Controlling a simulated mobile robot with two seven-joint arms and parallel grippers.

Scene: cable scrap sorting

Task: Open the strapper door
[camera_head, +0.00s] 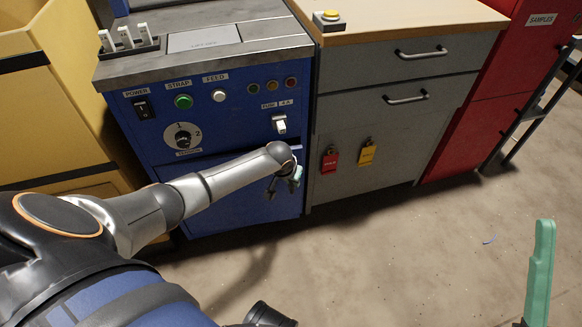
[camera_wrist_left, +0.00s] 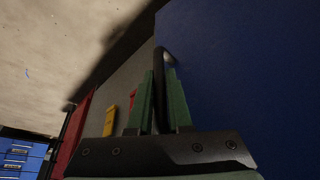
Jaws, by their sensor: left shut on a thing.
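The strapper is a blue cabinet (camera_head: 235,125) with a grey top, labelled POWER, STRAP and FEED. Its lower blue front is the door (camera_head: 230,205); in the left wrist view, the blue panel (camera_wrist_left: 240,70) fills the right side. My left gripper (camera_head: 287,184) is at the door's right edge, partly hidden by my wrist. In the left wrist view, its green fingers (camera_wrist_left: 161,90) are shut on a dark bar-shaped handle (camera_wrist_left: 161,56) beside the panel. Whether the door stands ajar is hard to tell. One green finger of my right gripper (camera_head: 541,270) shows at lower right, away from the cabinet.
A grey drawer cabinet (camera_head: 385,125) with red and yellow tags stands right of the strapper, beside a red cabinet (camera_head: 490,95). A yellow bin (camera_head: 60,100) stands at left. The floor (camera_head: 400,260) in front is mostly clear.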

